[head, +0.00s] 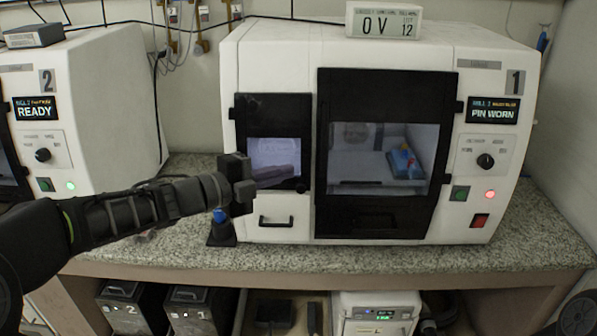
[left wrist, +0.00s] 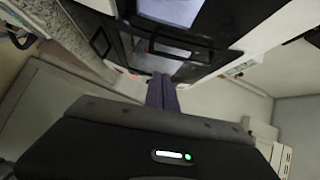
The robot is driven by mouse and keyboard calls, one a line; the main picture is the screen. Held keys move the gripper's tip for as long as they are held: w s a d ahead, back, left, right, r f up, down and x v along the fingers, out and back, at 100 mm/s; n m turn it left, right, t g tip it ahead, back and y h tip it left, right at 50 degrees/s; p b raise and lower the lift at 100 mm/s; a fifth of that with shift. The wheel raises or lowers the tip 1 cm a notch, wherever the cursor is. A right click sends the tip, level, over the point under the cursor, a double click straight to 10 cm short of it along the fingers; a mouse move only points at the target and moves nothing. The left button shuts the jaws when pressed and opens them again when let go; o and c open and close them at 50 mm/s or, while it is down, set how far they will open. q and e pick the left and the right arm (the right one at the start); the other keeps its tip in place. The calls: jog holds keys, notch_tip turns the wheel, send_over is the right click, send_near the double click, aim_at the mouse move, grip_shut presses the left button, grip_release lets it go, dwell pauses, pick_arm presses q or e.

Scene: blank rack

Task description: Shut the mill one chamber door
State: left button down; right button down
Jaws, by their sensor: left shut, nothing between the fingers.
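Mill one (head: 480,75) is the white machine marked 1 at the right, its display reading PIN WORN. Its chamber door (head: 447,130) is the large black-framed door with a window and a low handle. It lies over the opening; I cannot tell whether it is fully flush. My left gripper (head: 243,182) is in front of the small left door (head: 275,101), left of the chamber door and apart from it. Its fingers (left wrist: 162,92) are shut and empty in the left wrist view, below black-framed doors. My right gripper is out of view.
A blue object (head: 404,163) sits behind the chamber window. A display box (head: 384,20) stands on top of the mill. Mill two (head: 105,95) is at the left. The speckled counter (head: 330,258) is mostly clear along its front, with boxes on the shelf below.

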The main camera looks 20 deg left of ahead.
pick_arm(q)
jog(key=shift+v, duration=1.9)
jog(key=shift+a, duration=0.1)
jog(key=shift+w, duration=0.15)
